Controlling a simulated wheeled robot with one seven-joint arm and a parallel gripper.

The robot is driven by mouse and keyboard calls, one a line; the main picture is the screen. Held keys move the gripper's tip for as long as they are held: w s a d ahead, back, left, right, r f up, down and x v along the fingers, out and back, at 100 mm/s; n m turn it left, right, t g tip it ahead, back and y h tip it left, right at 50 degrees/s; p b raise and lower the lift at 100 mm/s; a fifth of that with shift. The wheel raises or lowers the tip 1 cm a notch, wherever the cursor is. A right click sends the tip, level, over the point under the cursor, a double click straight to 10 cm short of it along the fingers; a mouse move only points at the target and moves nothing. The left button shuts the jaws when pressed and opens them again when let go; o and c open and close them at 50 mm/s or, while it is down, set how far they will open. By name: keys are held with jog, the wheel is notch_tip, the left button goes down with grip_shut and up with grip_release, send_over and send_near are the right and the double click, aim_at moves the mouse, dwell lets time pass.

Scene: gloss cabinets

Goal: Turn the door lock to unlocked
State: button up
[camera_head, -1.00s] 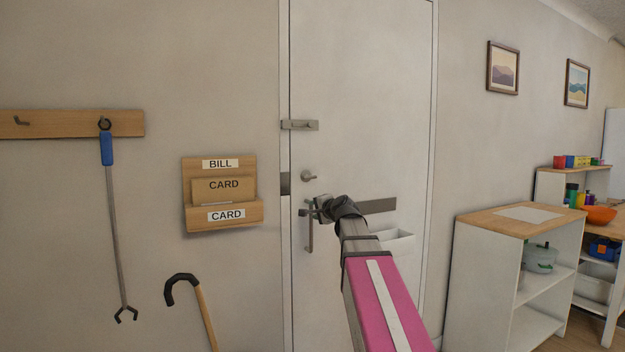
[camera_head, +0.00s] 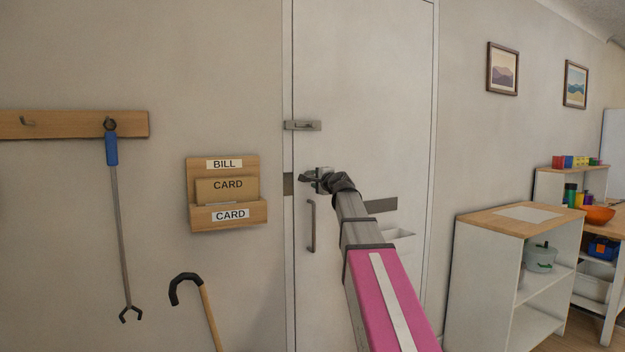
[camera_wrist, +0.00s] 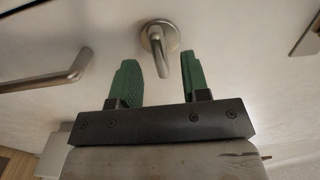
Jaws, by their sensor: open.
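The door lock (camera_wrist: 160,48) is a round metal rose with a short turn lever. In the wrist view it sits at top centre, its lever lying between the tips of my two green fingers, with gaps to both sides. My gripper (camera_wrist: 155,75) is open; I cannot tell whether any part touches the lever. In the head view my gripper (camera_head: 316,178) is at the lock's height and hides the lock. The white door (camera_head: 365,90) is closed in its frame.
A vertical pull handle (camera_head: 311,226) is just below my gripper; it also shows at left in the wrist view (camera_wrist: 50,80). A metal latch (camera_head: 302,125) is above. A letter rack (camera_head: 226,215) hangs left of the door. A white shelf unit (camera_head: 480,285) stands right.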

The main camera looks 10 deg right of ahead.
aim_at(314, 177)
jog(key=x, duration=0.3)
jog(key=shift+w+a, duration=0.1)
jog(key=shift+w, duration=0.15)
grip_shut()
